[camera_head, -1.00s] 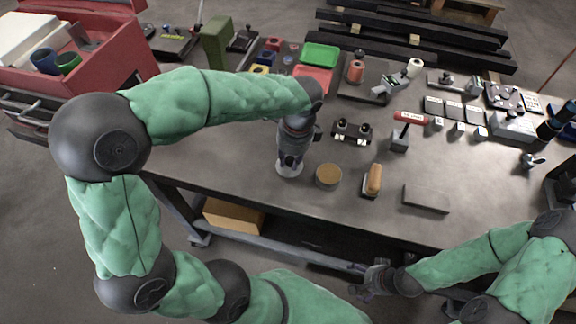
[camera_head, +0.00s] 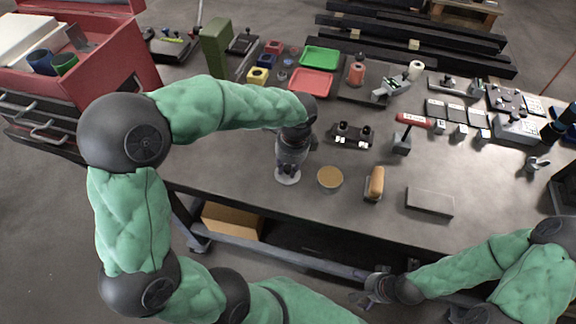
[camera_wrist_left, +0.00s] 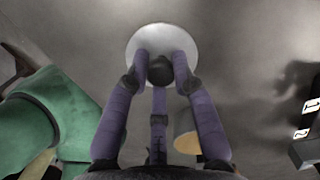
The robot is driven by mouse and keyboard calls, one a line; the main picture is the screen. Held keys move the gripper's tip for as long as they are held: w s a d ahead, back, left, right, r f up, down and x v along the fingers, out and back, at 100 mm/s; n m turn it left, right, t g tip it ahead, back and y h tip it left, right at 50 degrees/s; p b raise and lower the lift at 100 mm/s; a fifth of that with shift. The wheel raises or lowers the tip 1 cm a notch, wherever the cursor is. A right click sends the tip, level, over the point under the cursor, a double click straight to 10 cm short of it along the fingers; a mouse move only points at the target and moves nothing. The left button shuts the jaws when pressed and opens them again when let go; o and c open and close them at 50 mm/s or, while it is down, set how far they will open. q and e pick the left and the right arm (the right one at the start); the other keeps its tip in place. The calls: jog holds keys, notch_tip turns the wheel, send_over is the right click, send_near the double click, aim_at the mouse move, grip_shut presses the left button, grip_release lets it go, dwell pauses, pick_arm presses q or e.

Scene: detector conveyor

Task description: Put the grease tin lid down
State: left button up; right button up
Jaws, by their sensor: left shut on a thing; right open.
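The grease tin lid is a pale round disc with a dark knob; it shows in the head view (camera_head: 288,177) and in the left wrist view (camera_wrist_left: 146,42). My left gripper (camera_head: 287,168) points down over it, with its purple fingers (camera_wrist_left: 160,75) closed around the dark knob. The lid is at or very near the table top; I cannot tell whether it touches. The open grease tin (camera_head: 330,179), with tan contents, stands just right of the lid. My right gripper (camera_head: 372,290) is open and empty, off the table's front edge.
A wooden-handled brush (camera_head: 375,182) and a grey flat block (camera_head: 430,202) lie right of the tin. A small fixture with two knobs (camera_head: 351,134) stands behind it. The table's front edge (camera_head: 300,212) is close. Bare table lies left of the lid.

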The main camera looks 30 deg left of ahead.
pick_arm(q)
jog(key=o, duration=0.9)
jog(key=shift+o, duration=0.2)
notch_tip(320, 180, up, 12)
jog(key=d+p, duration=0.1)
jog(key=p, duration=0.3)
jog(key=shift+w+d, duration=0.15)
jog(key=shift+r, duration=0.15)
